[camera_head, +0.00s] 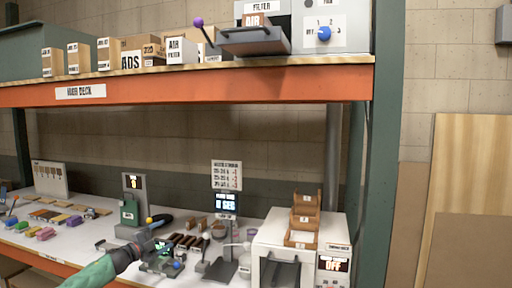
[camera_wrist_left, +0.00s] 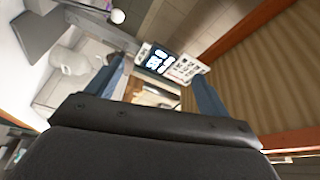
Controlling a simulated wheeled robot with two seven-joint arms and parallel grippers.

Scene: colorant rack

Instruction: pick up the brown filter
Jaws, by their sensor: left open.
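I cannot tell for sure which thing is the brown filter. Several small dark brown blocks (camera_head: 186,241) lie on the workbench, just right of my left gripper. My left gripper (camera_head: 150,250) is over the bench at the end of the green-sleeved arm. In the left wrist view its two blue-grey fingers (camera_wrist_left: 163,88) stand wide apart. Nothing is clearly held between them; a blurred brown and white shape shows beyond. My right gripper is not in view.
The orange shelf beam (camera_head: 190,87) crosses above the bench. A white oven (camera_head: 268,240) with wooden trays (camera_head: 303,218) on top stands at the right. A lit screen (camera_head: 226,203) and a grey scale-like device (camera_head: 220,268) stand left of it. Coloured blocks (camera_head: 60,222) lie at the left.

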